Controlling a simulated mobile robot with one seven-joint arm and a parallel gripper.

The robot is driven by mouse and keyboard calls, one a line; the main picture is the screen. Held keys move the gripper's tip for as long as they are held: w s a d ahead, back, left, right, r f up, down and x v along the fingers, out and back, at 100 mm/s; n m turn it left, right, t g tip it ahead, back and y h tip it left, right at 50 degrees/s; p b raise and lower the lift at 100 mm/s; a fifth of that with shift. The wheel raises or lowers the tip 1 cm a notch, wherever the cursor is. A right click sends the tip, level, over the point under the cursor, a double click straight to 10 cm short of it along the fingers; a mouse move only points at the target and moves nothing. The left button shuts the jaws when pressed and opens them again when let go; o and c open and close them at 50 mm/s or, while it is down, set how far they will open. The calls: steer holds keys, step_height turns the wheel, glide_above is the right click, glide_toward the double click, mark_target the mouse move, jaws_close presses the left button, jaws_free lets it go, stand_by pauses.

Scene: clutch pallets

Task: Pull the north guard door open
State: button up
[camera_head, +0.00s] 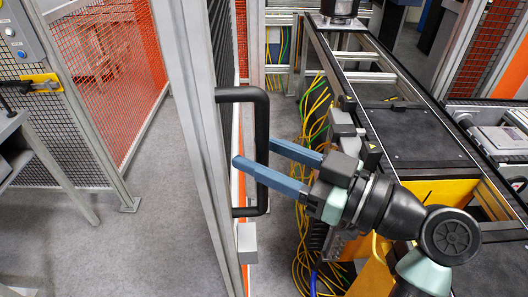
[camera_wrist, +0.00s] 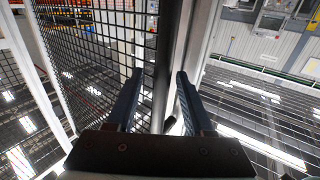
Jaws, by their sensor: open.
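The guard door shows as a tall grey metal frame (camera_head: 187,130) near the middle of the head view, seen almost edge-on. A black D-shaped handle (camera_head: 262,112) stands out from its right side. My gripper (camera_head: 255,152) is open, with its blue fingers pointing left at the handle's upright bar. One finger crosses in front of the bar, and the other tip is just right of it. In the wrist view the dark bar (camera_wrist: 162,70) runs between the open fingers (camera_wrist: 158,75). Contact with either finger cannot be told. Whether the door is fully shut is unclear.
A conveyor frame (camera_head: 360,100) with a black plate (camera_head: 420,135) stands right of the door, close to my arm. Yellow and green cables (camera_head: 310,125) hang beside it. Orange mesh fencing (camera_head: 105,65) stands at left. Grey floor (camera_head: 150,225) is clear left of the door.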

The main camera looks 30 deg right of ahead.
steer(key=shift+s, duration=0.1)
steer(key=b+v, duration=0.3)
steer(key=v, duration=1)
